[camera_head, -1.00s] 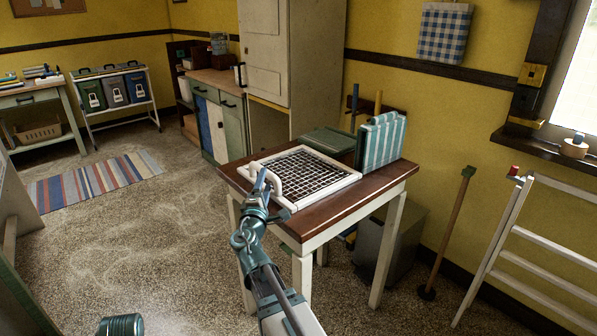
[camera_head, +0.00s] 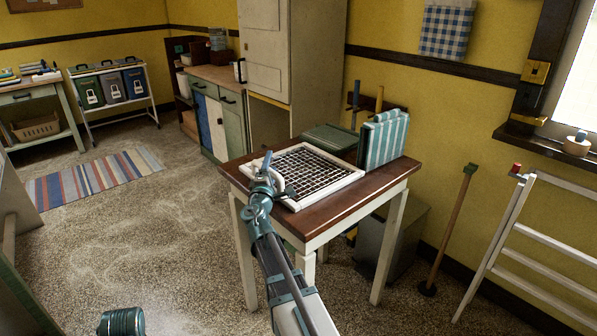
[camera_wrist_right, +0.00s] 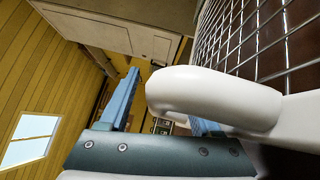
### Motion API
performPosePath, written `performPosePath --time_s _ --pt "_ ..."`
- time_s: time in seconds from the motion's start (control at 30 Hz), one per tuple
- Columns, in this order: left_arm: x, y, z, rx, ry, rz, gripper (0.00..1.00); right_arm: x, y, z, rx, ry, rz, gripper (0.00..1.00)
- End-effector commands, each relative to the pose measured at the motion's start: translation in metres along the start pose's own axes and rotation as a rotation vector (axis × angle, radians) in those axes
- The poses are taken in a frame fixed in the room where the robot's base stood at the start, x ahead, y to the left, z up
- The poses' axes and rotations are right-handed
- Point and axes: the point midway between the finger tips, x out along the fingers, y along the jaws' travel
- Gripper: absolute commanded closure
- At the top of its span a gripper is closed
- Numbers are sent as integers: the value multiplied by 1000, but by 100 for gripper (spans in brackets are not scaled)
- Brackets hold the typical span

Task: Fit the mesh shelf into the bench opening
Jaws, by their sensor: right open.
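The mesh shelf (camera_head: 318,168), a dark wire grid in a white frame, lies flat on the brown-topped table. Its rounded white handle is on the near left side and shows large in the right wrist view (camera_wrist_right: 215,98). My right gripper (camera_head: 268,168) is open at this handle. In the right wrist view one blue finger (camera_wrist_right: 124,98) is clear of the handle, and the other is partly hidden behind it. I cannot tell whether the handle lies between the fingers. My left gripper is not in view. I cannot tell which gap is the bench opening.
The table (camera_head: 345,208) also bears a striped blue-and-white item (camera_head: 383,140) and a green box (camera_head: 328,138) behind the shelf. A tall cupboard (camera_head: 290,60) and a counter (camera_head: 215,80) stand behind. A broom (camera_head: 448,230) and white ladder (camera_head: 500,235) are right. Floor at left is open.

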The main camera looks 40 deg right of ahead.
Motion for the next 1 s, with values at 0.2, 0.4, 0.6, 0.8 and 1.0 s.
performPosePath --time_s 0.2,0.4,0.6,0.8,1.0 --pt "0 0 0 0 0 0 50 -1 0 0 0 0 0 63" --pt "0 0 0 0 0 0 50 -1 0 0 0 0 0 99" --pt "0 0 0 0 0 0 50 -1 0 0 0 0 0 100" --pt "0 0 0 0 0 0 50 -1 0 0 0 0 0 100" --pt "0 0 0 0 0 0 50 -1 0 0 1 0 0 100"
